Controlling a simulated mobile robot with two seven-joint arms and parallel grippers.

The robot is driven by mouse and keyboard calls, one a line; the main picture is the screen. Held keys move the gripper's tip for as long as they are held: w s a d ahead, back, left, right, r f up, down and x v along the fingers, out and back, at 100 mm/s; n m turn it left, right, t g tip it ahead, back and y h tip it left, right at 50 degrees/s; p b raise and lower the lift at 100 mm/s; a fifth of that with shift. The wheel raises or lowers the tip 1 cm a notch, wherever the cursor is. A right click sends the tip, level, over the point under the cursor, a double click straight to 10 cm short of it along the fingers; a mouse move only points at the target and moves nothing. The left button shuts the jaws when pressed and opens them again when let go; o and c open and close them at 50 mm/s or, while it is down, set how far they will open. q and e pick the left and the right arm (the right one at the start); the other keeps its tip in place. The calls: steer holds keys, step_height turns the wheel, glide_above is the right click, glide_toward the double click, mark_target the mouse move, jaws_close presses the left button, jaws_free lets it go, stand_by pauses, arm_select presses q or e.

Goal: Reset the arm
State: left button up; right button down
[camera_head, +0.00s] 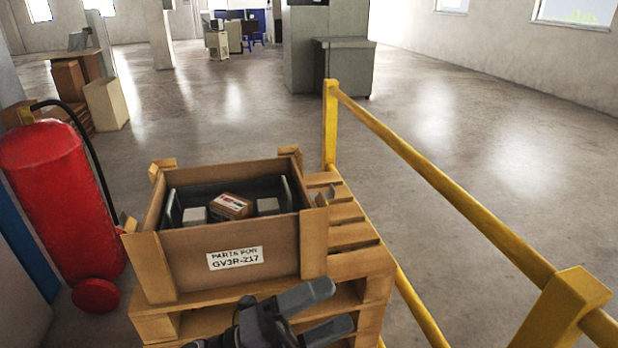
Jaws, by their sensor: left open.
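My left gripper (321,312) shows at the bottom middle of the head view. Its two grey fingers are spread apart and point to the right, with nothing between them. My right gripper is out of the picture.
The crate stands on a wooden pallet (352,236) and holds a brown box (231,206) and pale blocks. A red extinguisher (60,190) stands at left. A yellow railing (450,195) runs along the right. The floor beyond is open.

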arm_select(q)
steer(key=w+a+f+n+t+y, duration=0.2)
steer(key=a+f+n+t+y, duration=0.85)
steer(key=n, duration=0.85)
steer(key=s+a+f+n+g+y+p, duration=0.1)
steer(key=s+a+f+n+g+y, duration=0.5)
steer(key=f, duration=0.8)
steer(key=s+a+n+y, duration=0.2)
steer(key=s+a+n, duration=0.2)
steer(key=s+a, duration=0.1)
steer(key=shift+s+a+f+n, duration=0.2)
steer(key=shift+s+a+n, duration=0.2)
steer(key=shift+s, duration=0.3)
steer(key=shift+y, duration=0.25)
